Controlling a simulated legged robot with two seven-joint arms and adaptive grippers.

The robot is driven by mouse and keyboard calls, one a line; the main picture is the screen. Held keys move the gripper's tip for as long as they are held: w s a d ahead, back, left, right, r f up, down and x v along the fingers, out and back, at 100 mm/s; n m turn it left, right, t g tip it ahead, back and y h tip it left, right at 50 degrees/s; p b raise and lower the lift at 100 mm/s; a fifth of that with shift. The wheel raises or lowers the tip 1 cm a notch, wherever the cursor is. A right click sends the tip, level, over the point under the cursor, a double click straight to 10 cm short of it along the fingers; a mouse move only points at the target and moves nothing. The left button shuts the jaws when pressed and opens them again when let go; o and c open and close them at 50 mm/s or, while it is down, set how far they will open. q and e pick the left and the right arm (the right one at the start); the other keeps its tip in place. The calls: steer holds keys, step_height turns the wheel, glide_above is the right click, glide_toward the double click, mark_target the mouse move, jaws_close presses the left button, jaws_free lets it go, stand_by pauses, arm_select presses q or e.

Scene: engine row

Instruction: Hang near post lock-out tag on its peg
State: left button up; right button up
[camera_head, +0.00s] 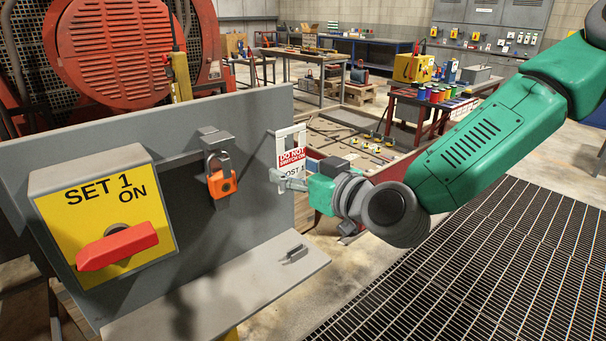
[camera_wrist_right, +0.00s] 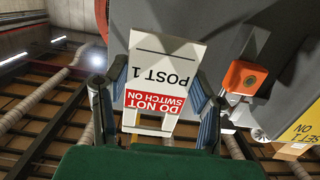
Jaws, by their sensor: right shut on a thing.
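The lock-out tag (camera_head: 291,153) is a white plate with a red "DO NOT SWITCH ON" band and "POST 1" below it. It is upright at the right end of the grey panel, with a slotted opening near its top. My right gripper (camera_head: 285,182) is shut on its lower part. In the right wrist view the tag (camera_wrist_right: 165,72) appears upside down between the two fingers of the gripper (camera_wrist_right: 163,84). I cannot make out the peg clearly; the tag may hide it. Whether the tag touches the panel cannot be told. My left gripper is not in view.
An orange padlock (camera_head: 221,183) hangs on the grey panel (camera_head: 255,115) left of the tag. A yellow "SET 1 ON" box (camera_head: 75,210) with a red handle (camera_head: 117,246) is further left. A grey shelf (camera_head: 215,295) juts out below. Floor grating (camera_head: 480,240) lies to the right.

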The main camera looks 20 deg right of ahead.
mark_target(269, 162)
steer(key=shift+w, duration=0.3)
steer(key=shift+w+f, duration=0.1)
steer(key=shift+w, duration=0.15)
steer(key=shift+w+d+f, duration=0.15)
steer(key=shift+w+d, duration=0.3)
steer(key=shift+w, duration=0.5)
steer(key=shift+w+a+b, duration=0.35)
steer(key=shift+w+a, duration=0.35)
steer(key=shift+a, duration=0.15)
steer(key=shift+w+a+f+b, duration=0.3)
steer(key=shift+w+f, duration=0.1)
steer(key=shift+f, duration=0.05)
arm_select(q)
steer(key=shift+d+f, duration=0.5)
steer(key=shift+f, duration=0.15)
arm_select(e)
steer(key=shift+w+d+f, duration=0.1)
steer(key=shift+d+f, duration=0.1)
steer(key=shift+d, duration=0.35)
steer(key=shift+a, duration=0.1)
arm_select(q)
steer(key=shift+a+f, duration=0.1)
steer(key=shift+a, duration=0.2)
arm_select(e)
steer(key=shift+a, duration=0.35)
